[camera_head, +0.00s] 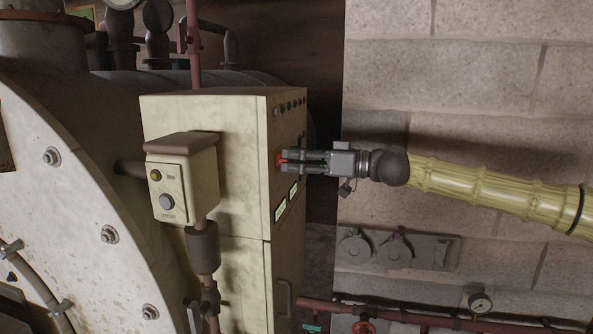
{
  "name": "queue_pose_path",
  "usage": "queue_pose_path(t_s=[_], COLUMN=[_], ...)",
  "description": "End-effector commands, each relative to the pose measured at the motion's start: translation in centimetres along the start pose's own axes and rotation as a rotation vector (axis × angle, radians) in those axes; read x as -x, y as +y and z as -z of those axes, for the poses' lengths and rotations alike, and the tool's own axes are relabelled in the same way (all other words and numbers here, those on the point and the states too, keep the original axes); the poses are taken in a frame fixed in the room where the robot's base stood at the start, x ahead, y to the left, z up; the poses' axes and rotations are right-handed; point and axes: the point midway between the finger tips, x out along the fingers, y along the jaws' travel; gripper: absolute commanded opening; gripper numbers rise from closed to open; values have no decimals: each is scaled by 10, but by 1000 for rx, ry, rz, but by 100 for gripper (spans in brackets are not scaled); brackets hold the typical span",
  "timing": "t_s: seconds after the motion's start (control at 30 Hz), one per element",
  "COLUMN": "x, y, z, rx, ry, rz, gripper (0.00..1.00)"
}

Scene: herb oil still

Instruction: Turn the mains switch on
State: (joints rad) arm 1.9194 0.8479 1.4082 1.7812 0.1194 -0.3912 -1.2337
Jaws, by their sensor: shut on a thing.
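A tall cream cabinet (218,170) stands in the middle, its narrow right side carrying small controls and pale green display strips (280,208). A red switch part (279,158) shows on that side at my fingertips; I take it to be the mains switch. My gripper (284,161) reaches in level from the right, its dark fingers shut on the red part. The fingers hide most of it, so I cannot tell which way it is turned.
A large pale riveted vessel (60,200) fills the left. A stone block wall (470,90) with a dark panel of round fittings (398,248) is at right. A red pipe (430,318) runs low.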

Motion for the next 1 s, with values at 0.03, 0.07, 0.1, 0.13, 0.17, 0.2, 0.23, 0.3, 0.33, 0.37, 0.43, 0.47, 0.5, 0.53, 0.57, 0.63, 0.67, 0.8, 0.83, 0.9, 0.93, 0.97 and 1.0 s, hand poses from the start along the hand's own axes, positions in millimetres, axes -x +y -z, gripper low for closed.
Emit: queue_pose_path(t_s=[0.03, 0.07, 0.1, 0.13, 0.17, 0.2, 0.23, 0.3, 0.33, 0.37, 0.43, 0.47, 0.5, 0.53, 0.57, 0.63, 0.67, 0.8, 0.83, 0.9, 0.93, 0.97, 1.0], x=[0, 0, 0, 0, 0, 0, 0, 0, 0, 0, 0, 0, 0, 0, 0, 0, 0, 0, 0, 0, 0, 0, 0], y=[2, 2, 2, 2, 2, 2, 2, 2, 3, 3, 3, 4, 4, 4, 4, 4, 4, 4, 4, 5, 5, 5, 5], z=[-5, -5, -4, -4, -4, -4, -4, -4, -4, -4, -3, -3, -2, -2, -2, -2, -2, -2, -2, -1, -1, -1, -1], rx=[-31, -57, -92, -119, -145, -183, -212, -278, -308, -336, -402, -432, -469, -498, -528, -593, -622, -756, -784, -851, -879, -908, -946], ry=[2, 2, 2, 2, 2, 2, 1, 1, 1, 2, 2, 3, 2, 2, 2, 1, 1, 2, 2, 3, 2, 3, 3], rz=[-2, -2, -2, -2, -2, -2, -1, -1, -1, -1, -2, -2, -2, -2, -1, -1, -1, -1, -1, -1, -2, -2, -1], gripper=[31, 31, 31, 31, 31, 31, 31, 31, 31, 31, 31, 31, 31, 31, 31, 31, 31, 31, 31, 31, 31, 31, 31])
